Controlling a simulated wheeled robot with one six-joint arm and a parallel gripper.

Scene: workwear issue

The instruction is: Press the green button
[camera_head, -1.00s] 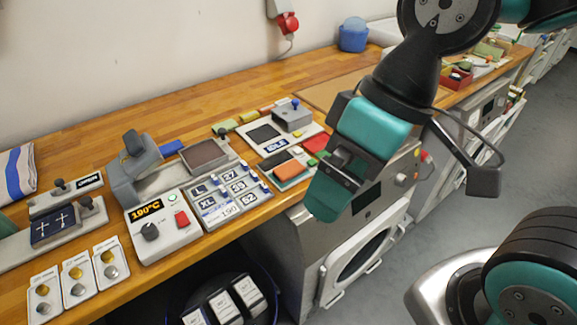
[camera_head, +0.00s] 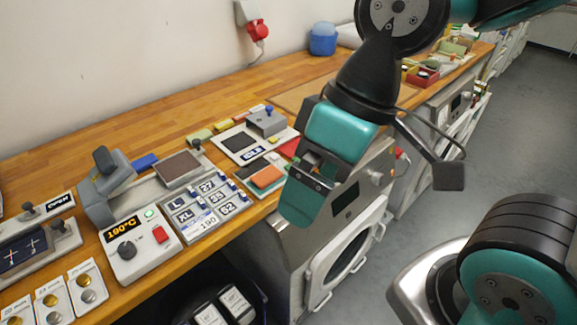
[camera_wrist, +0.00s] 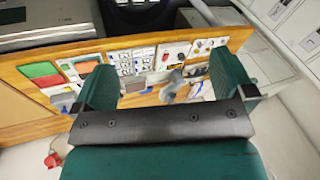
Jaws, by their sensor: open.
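The green button (camera_head: 149,213) is a small round lit button on a white control box (camera_head: 136,261) with an orange "190°C" display, a black knob and a red switch. The box sits at the front of the wooden bench. My gripper (camera_head: 300,202) is open and empty, to the right of the box, near the bench's front edge and apart from the button. In the wrist view my gripper (camera_wrist: 165,85) shows two teal fingers spread wide, with the control box (camera_wrist: 172,55) beyond the gap. The green button is too small to tell there.
A size panel (camera_head: 198,212) stands right of the box, and a grey press (camera_head: 100,195) stands behind it. Red, green and orange pads (camera_head: 267,178) lie near my gripper. Cards with round buttons (camera_head: 52,298) lie at front left. A steel cabinet (camera_head: 345,215) stands below the bench edge.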

